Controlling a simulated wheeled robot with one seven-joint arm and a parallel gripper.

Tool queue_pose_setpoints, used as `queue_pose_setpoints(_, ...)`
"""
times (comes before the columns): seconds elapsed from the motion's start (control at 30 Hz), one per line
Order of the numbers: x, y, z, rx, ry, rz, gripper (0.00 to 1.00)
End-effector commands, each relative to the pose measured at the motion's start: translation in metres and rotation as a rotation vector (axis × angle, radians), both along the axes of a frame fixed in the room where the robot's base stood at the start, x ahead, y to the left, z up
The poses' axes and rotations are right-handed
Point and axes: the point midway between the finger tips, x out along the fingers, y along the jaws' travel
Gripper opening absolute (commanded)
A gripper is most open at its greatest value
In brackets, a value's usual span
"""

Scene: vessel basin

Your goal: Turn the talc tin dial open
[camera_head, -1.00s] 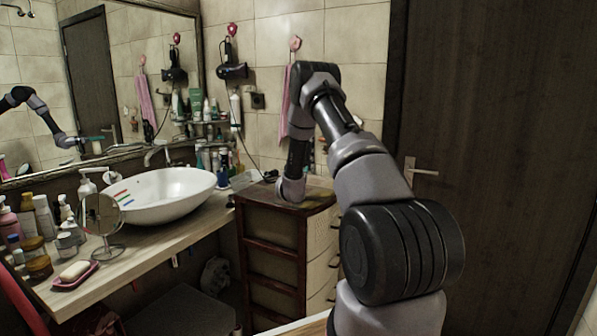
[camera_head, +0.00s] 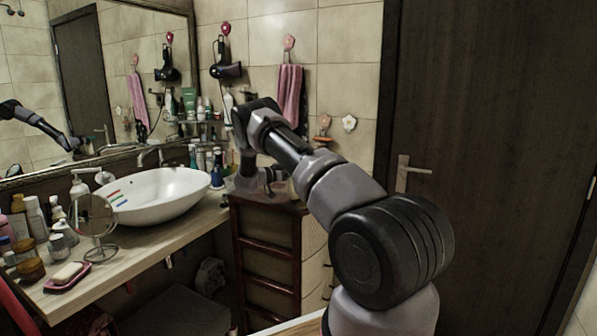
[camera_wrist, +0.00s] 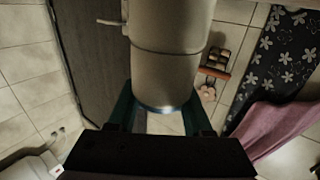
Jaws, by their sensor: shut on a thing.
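The talc tin (camera_wrist: 170,45) is a large, plain beige-grey cylinder with a dark seam around it, in the wrist view. My gripper (camera_wrist: 162,108) has its two dark teal fingers on either side of the tin's near end and is shut on it. A bluish-white rim shows at that end, between the fingers. I cannot make out separate dial markings. In the head view my gripper (camera_head: 266,184) is low over the back left of the drawer cabinet, and the tin cannot be told apart there.
The drawer cabinet (camera_head: 268,232) stands right of the counter (camera_head: 150,247). A white basin (camera_head: 160,194) and several bottles (camera_head: 205,160) are close on the left. A pink towel (camera_head: 290,95) hangs on the tiled wall behind. A dark door (camera_head: 490,150) is at right.

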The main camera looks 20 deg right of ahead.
Motion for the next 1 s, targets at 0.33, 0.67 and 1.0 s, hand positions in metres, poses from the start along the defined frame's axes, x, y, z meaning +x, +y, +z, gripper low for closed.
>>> queue_pose_setpoints(0.33, -0.0052, -0.0003, -0.0007, 0.000, -0.001, -0.177, 0.00)
queue_pose_setpoints(0.67, -0.0071, 0.0000, -0.0002, 0.000, 0.000, -0.225, 0.00)
queue_pose_setpoints(1.0, -0.0073, -0.0004, -0.0002, 0.000, 0.000, -0.225, 0.58)
